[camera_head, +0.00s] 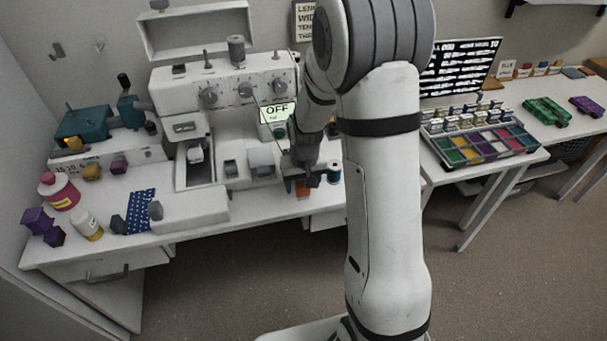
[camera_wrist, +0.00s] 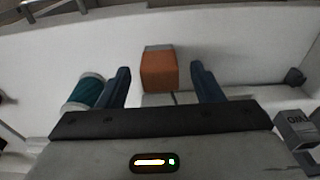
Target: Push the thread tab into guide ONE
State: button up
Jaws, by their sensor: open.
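An orange block (camera_wrist: 158,70), likely the thread tab, lies between the two dark blue fingers of my gripper (camera_wrist: 160,69) in the wrist view, with a gap on both sides. It has a grey strip along one end. In the head view the orange block (camera_head: 302,189) shows just below my gripper (camera_head: 304,178) near the table's front edge. My gripper is open and holds nothing. A grey block with partly legible lettering (camera_wrist: 296,128), perhaps TWO, stands at the right of the wrist view. I cannot make out a guide marked ONE.
The white sewing machine (camera_head: 225,85) with an OFF display (camera_head: 277,113) stands behind. A tray of coloured compartments (camera_head: 487,145) is on the right table.

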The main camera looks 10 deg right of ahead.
jog(key=shift+w+f, duration=0.1)
jog(key=shift+f, duration=0.9)
jog(key=shift+r, duration=0.1)
jog(key=c, duration=1.2)
